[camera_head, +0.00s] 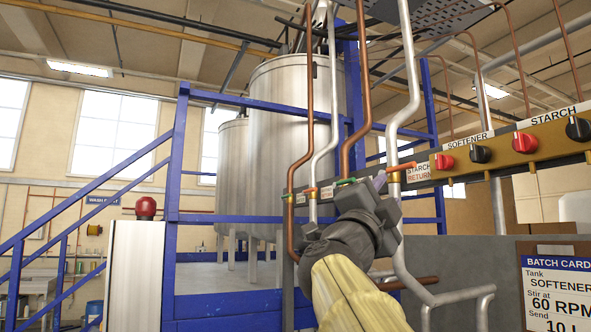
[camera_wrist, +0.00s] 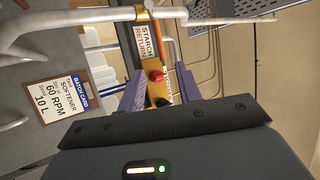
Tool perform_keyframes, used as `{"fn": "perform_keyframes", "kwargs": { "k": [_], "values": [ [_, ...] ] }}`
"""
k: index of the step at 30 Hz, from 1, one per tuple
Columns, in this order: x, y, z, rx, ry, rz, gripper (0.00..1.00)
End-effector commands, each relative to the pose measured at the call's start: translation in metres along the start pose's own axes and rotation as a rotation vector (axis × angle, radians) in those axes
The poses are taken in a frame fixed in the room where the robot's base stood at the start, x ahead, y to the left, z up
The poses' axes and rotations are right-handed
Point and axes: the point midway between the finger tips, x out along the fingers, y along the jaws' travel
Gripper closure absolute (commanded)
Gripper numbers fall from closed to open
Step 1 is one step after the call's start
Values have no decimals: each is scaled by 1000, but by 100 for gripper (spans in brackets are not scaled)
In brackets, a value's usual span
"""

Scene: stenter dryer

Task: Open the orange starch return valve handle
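The orange starch return valve handle (camera_head: 403,166) is a short bar on a pipe, beside the "STARCH RETURN" label (camera_head: 419,173). In the wrist view the label (camera_wrist: 150,42) is near the top, with an orange and brass valve part (camera_wrist: 142,13) on the pale pipe just above it. My gripper (camera_head: 381,184) is just left of and below the handle in the head view, and its body hides the pipe behind. In the wrist view the two fingers (camera_wrist: 159,90) stand apart with nothing clearly held between them. Whether a finger touches the handle I cannot tell.
A green handle (camera_head: 345,181) sits on a pipe to the left. A brass panel (camera_head: 500,142) with red and black knobs is to the right. Vertical pipes (camera_head: 404,60) stand close to my gripper. A batch card (camera_head: 556,285) hangs at lower right.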

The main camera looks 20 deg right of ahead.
Motion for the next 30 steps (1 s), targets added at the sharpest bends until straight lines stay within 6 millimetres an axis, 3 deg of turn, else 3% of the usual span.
{"fn": "perform_keyframes", "kwargs": {
  "k": [3, 18, 24, 30],
  "values": [
    [26, -3, -2, -3, 2, 2, 66],
    [112, -2, -3, -4, 4, 2, 66],
    [132, 0, -3, -4, 3, 2, 66],
    [132, 0, 0, 0, 0, -1, 66]
  ]
}}
